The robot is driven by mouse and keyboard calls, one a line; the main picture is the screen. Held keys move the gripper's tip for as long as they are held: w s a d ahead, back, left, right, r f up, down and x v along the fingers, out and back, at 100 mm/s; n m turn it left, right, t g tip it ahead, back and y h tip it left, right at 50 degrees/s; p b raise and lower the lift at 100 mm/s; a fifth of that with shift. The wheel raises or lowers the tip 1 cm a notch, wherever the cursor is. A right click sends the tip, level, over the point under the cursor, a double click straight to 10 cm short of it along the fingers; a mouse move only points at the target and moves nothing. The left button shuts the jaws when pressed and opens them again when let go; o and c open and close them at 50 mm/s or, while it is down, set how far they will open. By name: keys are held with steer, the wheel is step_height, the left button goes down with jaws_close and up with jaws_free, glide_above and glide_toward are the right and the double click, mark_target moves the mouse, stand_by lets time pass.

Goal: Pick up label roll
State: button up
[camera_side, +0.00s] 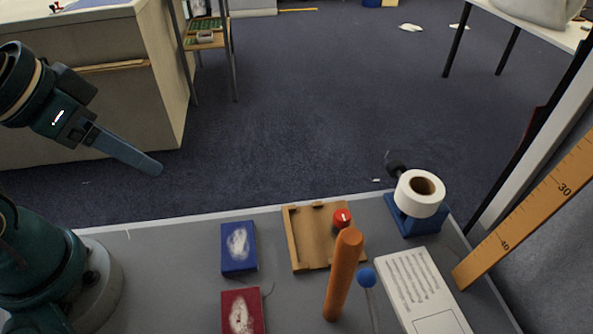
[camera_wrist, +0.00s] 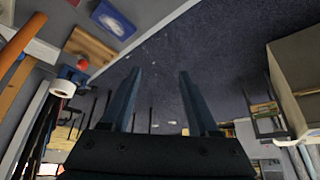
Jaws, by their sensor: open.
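The label roll (camera_side: 407,200) is a white roll with a brown core. It sits on a blue stand (camera_side: 408,224) at the far right corner of the table. In the wrist view the white roll (camera_wrist: 62,88) shows at the left. My gripper (camera_side: 152,167) is raised at the left of the side view, well away from the roll. In the wrist view my gripper (camera_wrist: 157,74) has its two fingers apart with nothing between them.
A wooden tray (camera_side: 309,255) with a red knob (camera_side: 342,217) lies mid-table. An orange cylinder (camera_side: 343,280) stands in front. Blue (camera_side: 238,262) and red (camera_side: 243,318) boxes lie left of it. A white printed box (camera_side: 418,285) and yellow ruler (camera_side: 520,222) are near the right edge.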

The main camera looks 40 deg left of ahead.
steer(key=o, duration=0.4)
steer(key=shift+o, duration=0.2)
